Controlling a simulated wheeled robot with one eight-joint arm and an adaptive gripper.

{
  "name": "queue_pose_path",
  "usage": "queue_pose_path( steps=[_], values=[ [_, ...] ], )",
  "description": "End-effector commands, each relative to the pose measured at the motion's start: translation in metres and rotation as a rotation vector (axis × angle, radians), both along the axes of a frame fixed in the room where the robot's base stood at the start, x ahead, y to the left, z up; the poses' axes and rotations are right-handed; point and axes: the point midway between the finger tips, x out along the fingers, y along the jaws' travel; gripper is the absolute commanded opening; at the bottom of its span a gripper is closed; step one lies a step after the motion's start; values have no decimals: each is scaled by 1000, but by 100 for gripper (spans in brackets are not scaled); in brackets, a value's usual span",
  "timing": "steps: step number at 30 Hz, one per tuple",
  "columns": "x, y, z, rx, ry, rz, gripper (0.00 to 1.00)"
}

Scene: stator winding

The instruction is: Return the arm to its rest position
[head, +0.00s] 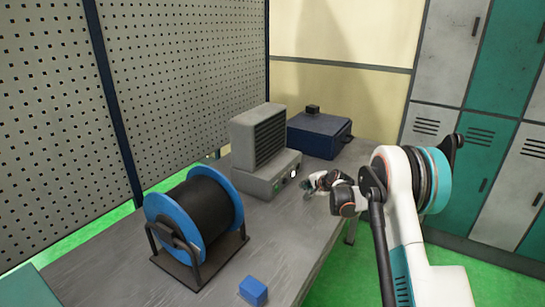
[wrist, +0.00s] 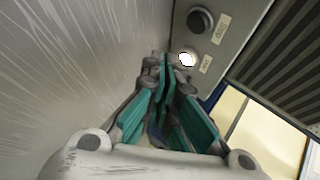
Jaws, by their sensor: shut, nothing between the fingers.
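My arm reaches in from the right side of the head view, and my gripper (head: 309,183) is at its far end, low over the table just right of a grey machine (head: 262,180). In the wrist view my gripper (wrist: 163,62) has its teal-padded fingers together at the tips, with nothing between them. The tips are close to the machine's front panel, near a lit white button (wrist: 187,58). Whether they touch the panel is unclear. A black knob (wrist: 200,20) sits beside that button on the panel.
A blue-flanged spool of black wire (head: 196,215) stands on the grey table (head: 225,277) at front left. A small blue cube (head: 253,291) lies near the front edge. A dark blue box (head: 317,136) is behind the machine. Lockers (head: 492,140) stand to the right.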

Motion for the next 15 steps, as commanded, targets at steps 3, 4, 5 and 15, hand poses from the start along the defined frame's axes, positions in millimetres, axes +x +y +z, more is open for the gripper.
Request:
queue_pose_path(
  steps=[3, 4, 5, 15],
  values=[
    [-16, 5, 35, -50, 4, 30, 0],
    [-22, 7, 44, -68, 5, 40, 0],
    [-28, 8, 54, -85, 6, 49, 0],
    [-115, 22, 154, -285, 21, 167, 0]
  ],
)
